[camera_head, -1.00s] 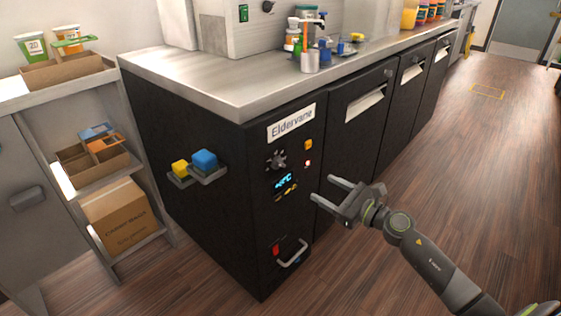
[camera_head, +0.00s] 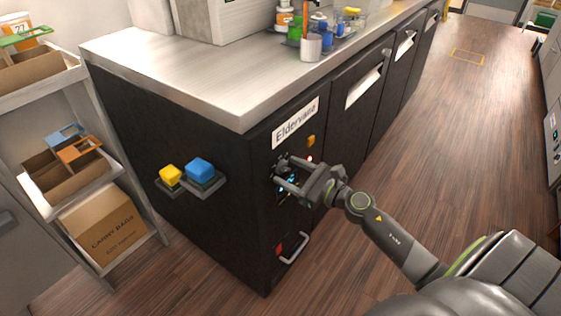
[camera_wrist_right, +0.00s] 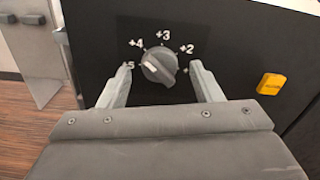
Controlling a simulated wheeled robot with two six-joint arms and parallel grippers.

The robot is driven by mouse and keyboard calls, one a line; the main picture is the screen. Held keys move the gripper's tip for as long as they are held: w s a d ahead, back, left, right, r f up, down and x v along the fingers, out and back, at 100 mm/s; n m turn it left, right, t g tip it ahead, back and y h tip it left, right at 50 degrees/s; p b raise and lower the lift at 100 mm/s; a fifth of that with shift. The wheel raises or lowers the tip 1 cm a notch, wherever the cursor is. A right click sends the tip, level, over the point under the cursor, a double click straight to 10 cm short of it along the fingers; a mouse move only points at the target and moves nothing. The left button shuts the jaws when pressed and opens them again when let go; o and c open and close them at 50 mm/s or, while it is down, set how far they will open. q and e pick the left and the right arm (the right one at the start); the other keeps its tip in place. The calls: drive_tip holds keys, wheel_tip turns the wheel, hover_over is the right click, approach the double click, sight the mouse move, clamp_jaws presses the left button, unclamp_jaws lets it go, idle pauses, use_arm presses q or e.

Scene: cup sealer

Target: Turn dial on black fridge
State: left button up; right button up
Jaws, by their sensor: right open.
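The black fridge (camera_head: 180,125) stands under a steel counter, with an "Eldervane" label on its front panel. Its dial (camera_wrist_right: 159,67) is a round dark grey knob with a grip bar, and a white mark on its left side points toward +5; markings +2 to +5 show around it. My right gripper (camera_wrist_right: 160,80) is open, with one finger on each side of the dial and visible gaps between. In the head view the right gripper (camera_head: 278,172) is at the panel and partly hides the dial and the display. My left gripper is not in view.
An orange button (camera_wrist_right: 270,84) is right of the dial. Below are a red switch (camera_head: 278,250) and a metal handle (camera_head: 293,248). A side holder carries a yellow block (camera_head: 171,174) and a blue block (camera_head: 200,169).

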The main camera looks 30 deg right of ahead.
drive_tip(key=shift+w+a, duration=0.1)
drive_tip(key=shift+w, duration=0.1)
drive_tip(key=shift+c, duration=0.3)
drive_tip(key=c, duration=0.9)
drive_tip(key=shift+c, duration=0.2)
